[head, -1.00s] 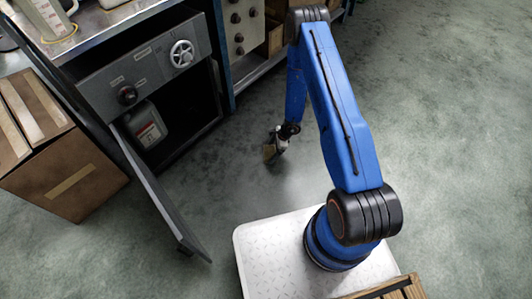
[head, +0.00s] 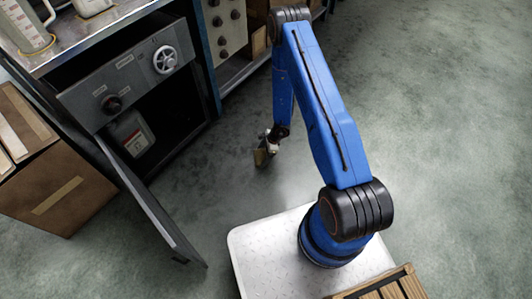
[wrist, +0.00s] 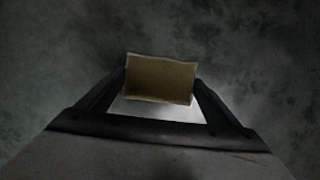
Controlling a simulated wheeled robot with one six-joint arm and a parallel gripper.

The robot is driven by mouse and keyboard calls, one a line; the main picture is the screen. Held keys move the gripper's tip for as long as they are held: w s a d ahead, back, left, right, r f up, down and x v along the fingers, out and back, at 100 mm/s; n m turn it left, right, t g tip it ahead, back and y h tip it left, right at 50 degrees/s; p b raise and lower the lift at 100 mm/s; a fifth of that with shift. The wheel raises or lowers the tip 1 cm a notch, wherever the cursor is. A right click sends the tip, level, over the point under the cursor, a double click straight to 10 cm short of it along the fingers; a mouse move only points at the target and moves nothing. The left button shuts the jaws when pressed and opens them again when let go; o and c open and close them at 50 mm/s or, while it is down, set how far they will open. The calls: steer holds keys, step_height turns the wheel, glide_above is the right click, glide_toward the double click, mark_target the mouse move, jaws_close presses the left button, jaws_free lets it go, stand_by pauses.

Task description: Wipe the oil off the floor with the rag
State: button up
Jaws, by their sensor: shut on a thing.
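The rag (head: 261,158) is a small tan-brown cloth held in my gripper (head: 268,146), low over the floor in front of the open cabinet. In the wrist view the rag (wrist: 160,79) shows as a tan rectangle between the two fingers of my gripper (wrist: 160,92), which are shut on it. I cannot tell whether the rag touches the floor. The floor (head: 440,120) is grey-green with dark mottled patches. I cannot make out which patch, if any, is oil.
A cabinet with a knob and handwheel has its door (head: 155,205) standing open toward me. A white canister (head: 132,134) is inside it. A cardboard box (head: 55,180) stands at the left. Measuring jugs (head: 22,28) stand on the metal bench top. The floor at right is clear.

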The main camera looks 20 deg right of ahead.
steer(key=shift+a, duration=0.15)
steer(key=shift+r, duration=3.5)
